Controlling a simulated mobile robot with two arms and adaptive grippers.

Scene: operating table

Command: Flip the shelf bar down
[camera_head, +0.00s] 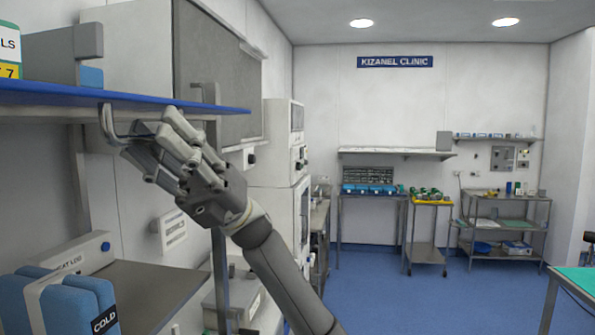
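The shelf bar (107,124) appears to be the thin grey bent bar at the front edge of the blue shelf (130,100), on the left. It hangs a little below the shelf edge, and its right part runs behind my fingers. My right gripper (158,150) is just under the shelf edge, with its grey fingers pointing left at the bar. The fingers overlap the bar in this view; whether they touch it or are closed around it cannot be told. My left gripper is not in view.
A grey holder (65,50) stands on the blue shelf. Below it, a lower grey shelf (150,290) carries a white box (75,258) and blue packs marked COLD (60,305). A grey post (219,275) stands just right of the lower shelf. The blue floor (390,290) to the right is clear.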

